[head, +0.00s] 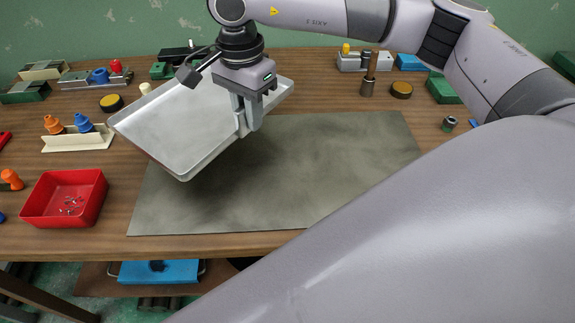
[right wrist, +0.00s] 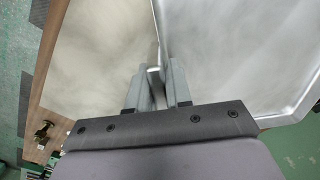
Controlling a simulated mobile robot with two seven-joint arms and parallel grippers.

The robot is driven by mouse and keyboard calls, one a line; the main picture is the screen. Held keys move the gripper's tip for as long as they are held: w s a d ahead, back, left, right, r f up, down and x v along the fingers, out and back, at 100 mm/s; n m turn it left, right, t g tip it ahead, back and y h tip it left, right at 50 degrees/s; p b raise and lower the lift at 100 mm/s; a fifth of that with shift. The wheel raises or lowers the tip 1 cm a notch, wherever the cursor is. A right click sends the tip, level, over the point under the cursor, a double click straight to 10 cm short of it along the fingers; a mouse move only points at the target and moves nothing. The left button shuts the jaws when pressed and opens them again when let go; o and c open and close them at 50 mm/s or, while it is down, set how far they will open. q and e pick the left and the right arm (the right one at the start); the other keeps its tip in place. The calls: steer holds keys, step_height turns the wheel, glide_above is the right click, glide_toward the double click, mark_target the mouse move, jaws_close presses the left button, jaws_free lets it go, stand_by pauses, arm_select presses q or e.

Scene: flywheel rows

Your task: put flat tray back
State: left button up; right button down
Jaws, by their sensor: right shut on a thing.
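The flat tray (head: 190,122) is a shallow silver metal tray with a raised rim. In the head view it is tilted and held above the left part of the dark mat, its near left corner hanging low. My right gripper (head: 243,122) is shut on the tray's right rim. In the right wrist view the tray (right wrist: 240,60) fills the right side, and its rim runs between the fingers of my right gripper (right wrist: 158,80). My left gripper is not in view. The tray hides part of the table behind it.
The dark grey mat (head: 330,150) lies clear on the wooden table (head: 450,175). A red bin (head: 66,200) with small parts and a cream rack (head: 78,140) with orange and blue pieces stand left. Several blocks and cylinders line the back. A blue item (head: 158,272) is below the table.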

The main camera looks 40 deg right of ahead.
mark_target(228, 122)
steer(key=r+m, duration=0.1)
steer(key=m, duration=0.1)
steer(key=w+r+m, duration=0.1)
steer(key=m, duration=0.2)
steer(key=w+m, duration=0.1)
steer(key=m, duration=0.2)
steer(key=shift+a+r+b, duration=0.25)
steer(key=shift+r+b, duration=0.1)
steer(key=shift+r, duration=0.05)
steer(key=m, duration=0.2)
steer(key=w+r+m, duration=0.1)
steer(key=m, duration=0.1)
steer(key=shift+a+r, duration=0.1)
steer(key=shift+r, duration=0.1)
steer(key=m, duration=0.1)
steer(key=r+m, duration=0.1)
steer(key=m, duration=0.1)
steer(key=shift+w+a+r+m+b, duration=0.15)
steer(key=shift+w+m+b, duration=0.1)
steer(key=shift+m+b, duration=0.15)
step_height(228, 122, up, 5)
steer(key=w+a+m+b, duration=0.1)
steer(key=m, duration=1.6)
step_height(228, 122, down, 14)
steer(key=shift+a+b, duration=0.1)
steer(key=shift+b, duration=0.45)
steer(key=shift+f, duration=2.85)
